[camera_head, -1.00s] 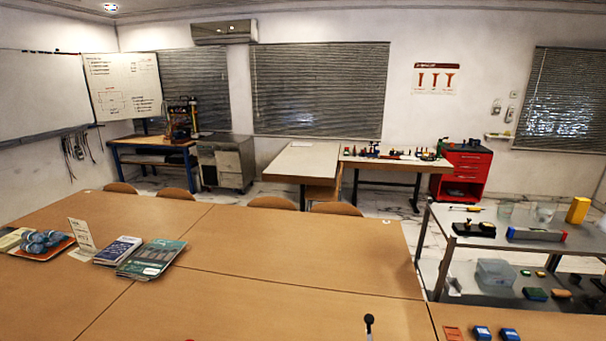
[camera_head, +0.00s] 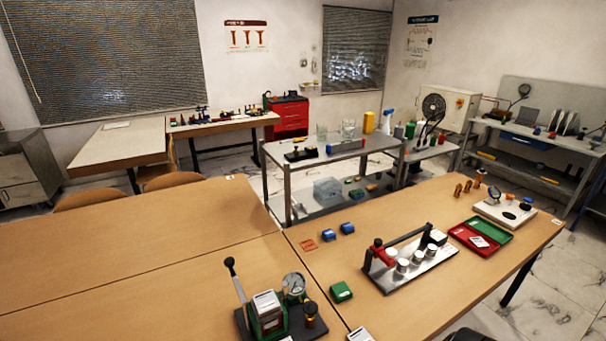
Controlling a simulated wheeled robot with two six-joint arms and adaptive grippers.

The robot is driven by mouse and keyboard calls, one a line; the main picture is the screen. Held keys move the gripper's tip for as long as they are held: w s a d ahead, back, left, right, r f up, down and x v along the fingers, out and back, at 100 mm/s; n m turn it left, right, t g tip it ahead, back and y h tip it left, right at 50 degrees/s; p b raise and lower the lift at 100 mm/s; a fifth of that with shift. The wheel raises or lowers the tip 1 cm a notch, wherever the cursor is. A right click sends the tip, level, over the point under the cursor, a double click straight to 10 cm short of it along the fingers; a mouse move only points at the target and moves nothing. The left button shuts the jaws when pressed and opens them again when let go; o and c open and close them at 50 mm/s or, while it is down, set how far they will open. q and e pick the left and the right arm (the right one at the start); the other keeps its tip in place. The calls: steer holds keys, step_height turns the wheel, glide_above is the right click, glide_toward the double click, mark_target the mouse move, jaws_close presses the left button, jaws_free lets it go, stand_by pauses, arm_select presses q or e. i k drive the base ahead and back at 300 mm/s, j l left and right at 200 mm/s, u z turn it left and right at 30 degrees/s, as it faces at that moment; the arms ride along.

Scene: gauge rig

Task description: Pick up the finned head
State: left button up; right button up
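I cannot make out with certainty which thing is the finned head. On the near wooden table (camera_head: 350,300), a rig with a grey base (camera_head: 411,282) carries several small metal cylinders (camera_head: 401,266), a dark bar and a red part (camera_head: 378,250). Left of it stands a green device (camera_head: 268,314) with a lever, a round gauge (camera_head: 293,286) and a brass-coloured fitting (camera_head: 310,311) on a dark base. Small brass-coloured pieces (camera_head: 467,187) stand toward the table's far right. Neither gripper shows clearly; a dark shape cut off at the bottom edge is too partial to name.
A red and green open case (camera_head: 481,237) and a white plate with a gauge (camera_head: 504,211) lie at the right. Blue pieces (camera_head: 337,231) and a green block (camera_head: 341,292) sit nearby. A metal cart (camera_head: 330,152) stands behind. The left tabletop is clear.

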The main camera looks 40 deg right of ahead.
mark_target(341, 290)
steer(key=z, duration=1.65)
